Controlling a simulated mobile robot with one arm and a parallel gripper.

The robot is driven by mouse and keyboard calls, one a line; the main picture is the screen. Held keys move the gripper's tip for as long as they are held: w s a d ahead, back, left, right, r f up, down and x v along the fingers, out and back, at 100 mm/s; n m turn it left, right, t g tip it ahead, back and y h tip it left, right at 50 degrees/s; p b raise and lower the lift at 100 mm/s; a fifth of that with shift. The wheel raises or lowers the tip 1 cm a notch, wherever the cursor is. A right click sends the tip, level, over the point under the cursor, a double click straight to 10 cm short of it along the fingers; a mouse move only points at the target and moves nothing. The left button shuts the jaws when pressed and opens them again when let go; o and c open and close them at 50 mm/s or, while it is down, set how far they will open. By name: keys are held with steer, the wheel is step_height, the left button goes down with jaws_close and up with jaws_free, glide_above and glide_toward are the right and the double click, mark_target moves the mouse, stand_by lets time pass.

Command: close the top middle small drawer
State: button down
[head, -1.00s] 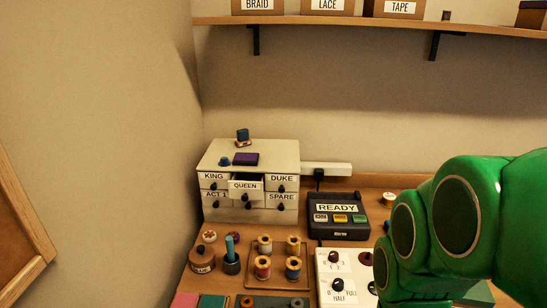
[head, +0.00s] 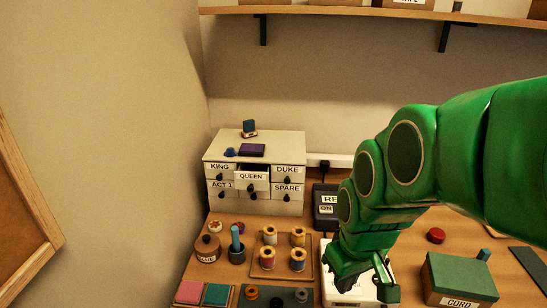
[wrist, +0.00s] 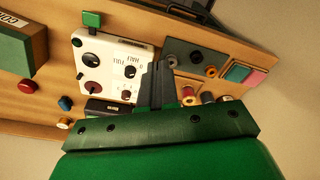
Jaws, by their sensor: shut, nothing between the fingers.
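The small white drawer cabinet (head: 255,205) stands at the back left of the table. Its top middle drawer, labelled QUEEN (head: 252,177), is pulled out, with its dark inside showing behind the front. The KING and DUKE drawers beside it look shut. My gripper (head: 385,283) is shut and empty, at the front right of the cabinet and well apart from it. In the wrist view my gripper's fingers (wrist: 157,85) point over the white control panel (wrist: 115,65). The cabinet is not recognisable in the wrist view.
A tray of thread spools (head: 262,268), a round lidded pot (head: 207,249) and a blue-handled thing (head: 236,243) stand in front of the cabinet. A dark READY box (head: 325,207) is right of it. A green CORD box (head: 460,278) stands at right. A shelf (head: 370,12) is above.

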mark_target(253, 181)
steer(key=w+a+r+n+t+y, duration=0.25)
steer(key=w+a+n, duration=0.25)
steer(key=w+a, duration=0.55)
steer(key=w+a+r+n+t+y, duration=0.1)
steer(key=w+a+r+n+t, duration=0.3)
steer(key=w+a, duration=0.6)
steer(key=w+a+f+n+g, duration=0.1)
steer(key=w+f, duration=0.9)
steer(key=shift+a+f, duration=0.15)
steer(key=shift+a, duration=0.2)
steer(key=shift+w, duration=0.15)
steer(key=w, duration=0.5)
steer(key=shift+w, duration=0.4)
